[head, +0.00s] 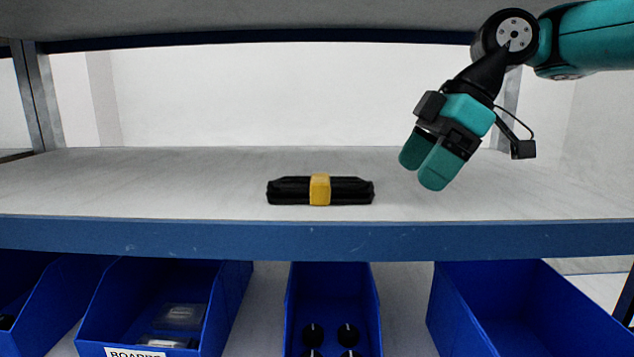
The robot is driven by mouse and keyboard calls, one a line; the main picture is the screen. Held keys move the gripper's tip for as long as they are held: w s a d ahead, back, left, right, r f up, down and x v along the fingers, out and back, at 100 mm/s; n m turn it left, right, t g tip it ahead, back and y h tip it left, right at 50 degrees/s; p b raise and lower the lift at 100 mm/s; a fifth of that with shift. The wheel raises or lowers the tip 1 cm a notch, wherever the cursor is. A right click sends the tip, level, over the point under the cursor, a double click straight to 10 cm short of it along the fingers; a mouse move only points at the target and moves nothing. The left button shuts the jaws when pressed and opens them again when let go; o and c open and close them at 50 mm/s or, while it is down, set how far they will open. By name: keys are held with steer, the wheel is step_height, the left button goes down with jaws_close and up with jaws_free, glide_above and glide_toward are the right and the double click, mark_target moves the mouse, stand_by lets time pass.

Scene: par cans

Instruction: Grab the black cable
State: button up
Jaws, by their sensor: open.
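The black cable (345,190) lies as a flat, long bundle on the shelf, near its front edge and around the middle of the head view. A yellow band (320,189) wraps around its middle. My gripper (424,170) has teal fingers and is to the right of the cable, tilted down to the left. It is open, apart from the cable, with nothing seen between its fingers. The gap between the fingers is mostly hidden from this angle.
The grey shelf (150,190) is otherwise bare, with a blue front edge (200,237). Another shelf hangs overhead (250,18). A metal post (38,95) stands at left. Blue bins sit below, one (372,300) holding several black round parts.

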mark_target(324, 178)
steer(key=shift+w, duration=0.35)
steer(key=shift+w+a, duration=0.1)
steer(key=shift+a, duration=0.2)
steer(key=a, duration=0.9)
steer(key=shift+w+p, duration=0.15)
steer(key=shift+p, duration=0.2)
steer(key=a, duration=0.2)
steer(key=shift+a+r, duration=0.1)
steer(key=shift+a, duration=0.2)
steer(key=shift+x, duration=0.9)
steer(key=shift+a+f, duration=0.15)
steer(key=shift+f, duration=0.45)
steer(key=shift+w, duration=0.1)
steer(key=shift+c, duration=0.4)
steer(key=c, duration=1.1)
